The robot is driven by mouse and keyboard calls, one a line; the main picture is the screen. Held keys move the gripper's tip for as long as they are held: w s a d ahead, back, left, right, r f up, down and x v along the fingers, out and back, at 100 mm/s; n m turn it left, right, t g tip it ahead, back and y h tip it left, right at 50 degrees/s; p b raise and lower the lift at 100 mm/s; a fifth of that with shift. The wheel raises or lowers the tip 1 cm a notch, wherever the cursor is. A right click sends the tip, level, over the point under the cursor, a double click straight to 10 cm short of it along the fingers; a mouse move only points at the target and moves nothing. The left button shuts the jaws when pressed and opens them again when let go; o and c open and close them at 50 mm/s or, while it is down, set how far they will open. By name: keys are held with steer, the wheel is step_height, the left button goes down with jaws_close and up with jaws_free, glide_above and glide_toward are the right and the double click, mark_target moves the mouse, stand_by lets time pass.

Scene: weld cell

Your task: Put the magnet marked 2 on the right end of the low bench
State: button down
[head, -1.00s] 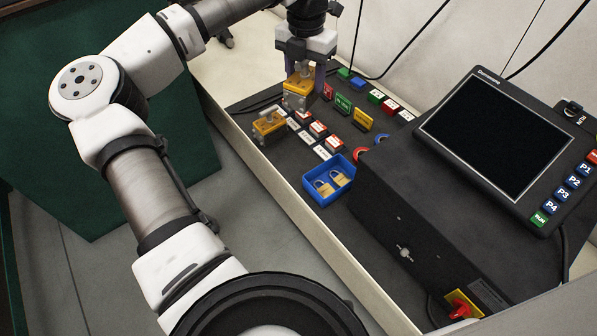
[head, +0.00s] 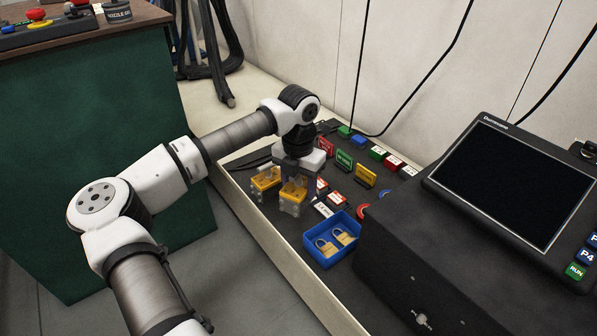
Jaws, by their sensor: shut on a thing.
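My gripper (head: 297,180) is shut on a yellow-orange magnet block (head: 291,199) with grey metal parts. It holds it over the near-left part of the dark mat, and I cannot tell whether the block touches the surface. A second yellow-orange magnet block (head: 264,179) sits just left of it, near the bench edge. No number is readable on either block. The low bench, with its pale front rim (head: 262,233), carries the dark mat and both blocks are over it.
A blue tray (head: 318,252) with two padlocks is right of the held block. White-labelled blocks (head: 335,198) and green (head: 344,160) and yellow (head: 365,175) tags stand behind. A black box (head: 400,250) and a screen (head: 510,180) fill the right. A green cabinet (head: 90,120) stands left.

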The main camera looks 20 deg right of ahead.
steer(key=shift+f+b, duration=1.15)
steer(key=shift+f, duration=2.5)
steer(key=shift+f, duration=0.15)
steer(key=c, duration=0.6)
jaws_free()
step_height(320, 180, up, 12)
steer(key=p, duration=0.5)
